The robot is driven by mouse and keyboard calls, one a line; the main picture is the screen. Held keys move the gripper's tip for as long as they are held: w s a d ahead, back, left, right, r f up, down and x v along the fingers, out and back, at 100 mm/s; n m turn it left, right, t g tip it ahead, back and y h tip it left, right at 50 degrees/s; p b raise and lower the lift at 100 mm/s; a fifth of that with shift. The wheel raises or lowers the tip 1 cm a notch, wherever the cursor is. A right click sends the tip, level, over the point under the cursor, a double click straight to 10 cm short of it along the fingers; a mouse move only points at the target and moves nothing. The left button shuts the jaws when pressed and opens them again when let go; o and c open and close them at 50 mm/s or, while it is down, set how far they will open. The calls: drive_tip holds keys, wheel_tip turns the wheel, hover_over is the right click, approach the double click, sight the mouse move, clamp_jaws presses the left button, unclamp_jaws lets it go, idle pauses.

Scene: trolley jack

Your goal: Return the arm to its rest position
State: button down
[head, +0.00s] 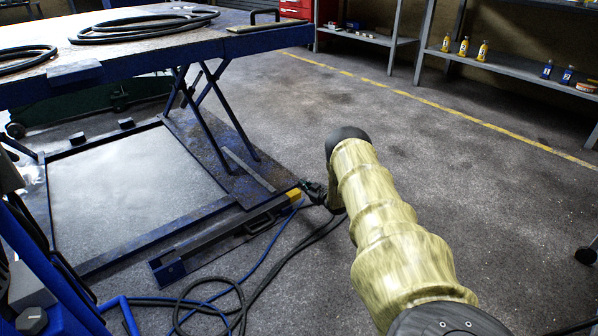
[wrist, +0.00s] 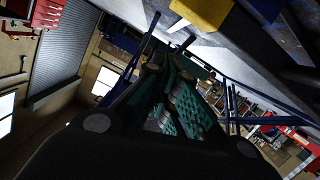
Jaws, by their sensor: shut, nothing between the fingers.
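My arm (head: 395,235), in mottled olive-yellow with dark joints, reaches from the bottom right of the head view up to the middle and bends down at its dark elbow. My gripper (head: 312,191) shows small and dark beyond the bend, close by in the picture to the yellow end block of a blue floor bar. In the wrist view the gripper (wrist: 178,75) has a black body and green fingers that come together. It is shut and holds nothing. Its gap above the floor cannot be told.
A blue lift table (head: 160,50) with black hoses stands at the upper left, above a floor frame (head: 130,190). A yellow block (head: 294,194) ends a blue bar; it also shows in the wrist view (wrist: 203,12). Cables (head: 255,285) lie below.

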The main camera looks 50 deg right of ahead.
drive_tip(key=shift+p+v, duration=0.4)
drive_tip(key=shift+v, duration=1)
